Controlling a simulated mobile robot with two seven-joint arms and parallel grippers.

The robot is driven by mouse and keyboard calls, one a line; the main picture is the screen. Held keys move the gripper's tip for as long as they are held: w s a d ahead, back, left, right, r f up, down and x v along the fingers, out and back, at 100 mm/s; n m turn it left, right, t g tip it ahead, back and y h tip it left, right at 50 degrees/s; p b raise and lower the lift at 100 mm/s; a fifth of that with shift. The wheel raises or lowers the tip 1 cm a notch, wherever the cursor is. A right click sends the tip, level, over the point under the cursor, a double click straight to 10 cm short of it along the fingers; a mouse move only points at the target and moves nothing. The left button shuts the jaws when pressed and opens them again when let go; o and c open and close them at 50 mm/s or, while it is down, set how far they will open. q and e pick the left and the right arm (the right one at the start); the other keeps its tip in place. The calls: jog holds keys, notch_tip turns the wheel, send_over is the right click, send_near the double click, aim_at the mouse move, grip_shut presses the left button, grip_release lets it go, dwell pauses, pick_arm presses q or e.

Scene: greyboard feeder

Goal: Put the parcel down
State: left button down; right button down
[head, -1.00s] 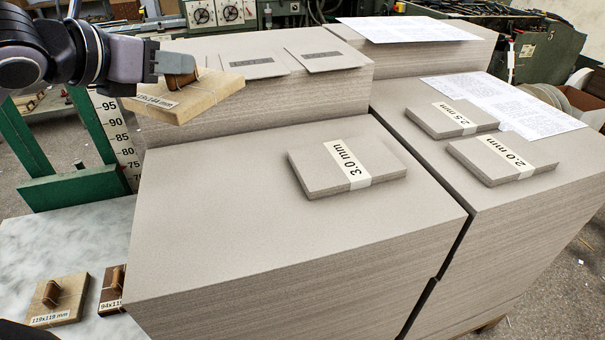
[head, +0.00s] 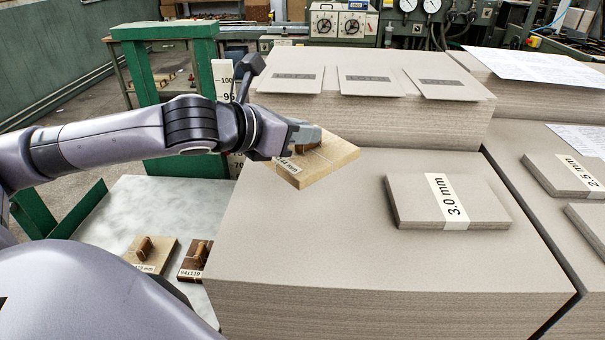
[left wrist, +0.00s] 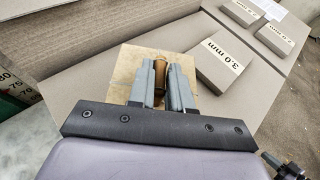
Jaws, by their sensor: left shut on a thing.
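My left gripper (head: 300,138) is shut on the wooden handle of a light wooden block (head: 325,162) with a size label, partly hidden by the fingers. The block appears held above the near grey board stack, by its left back part. In the left wrist view the gripper (left wrist: 160,85) grips the brown handle (left wrist: 159,70), with the pale block (left wrist: 125,68) behind it. The parcel labelled 3.0 mm (head: 415,203) lies on the near stack, right of the block and apart from it; it also shows in the left wrist view (left wrist: 222,75).
Two more handled blocks, a light one (head: 160,259) and a dark one (head: 187,262), lie on the marble table (head: 190,205) at left. Parcels (head: 560,170) lie on the right stack. The near stack (head: 350,255) has clear room in front. A green frame (head: 180,180) stands at left.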

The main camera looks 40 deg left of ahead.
pick_arm(q)
notch_tip(320, 180, down, 9)
jog(key=shift+r+b, duration=0.1)
jog(key=shift+b, duration=1.15)
jog(key=shift+f, duration=0.2)
jog(key=c, duration=1.1)
grip_release()
jog(key=shift+f, duration=0.1)
jog(key=shift+o, duration=0.2)
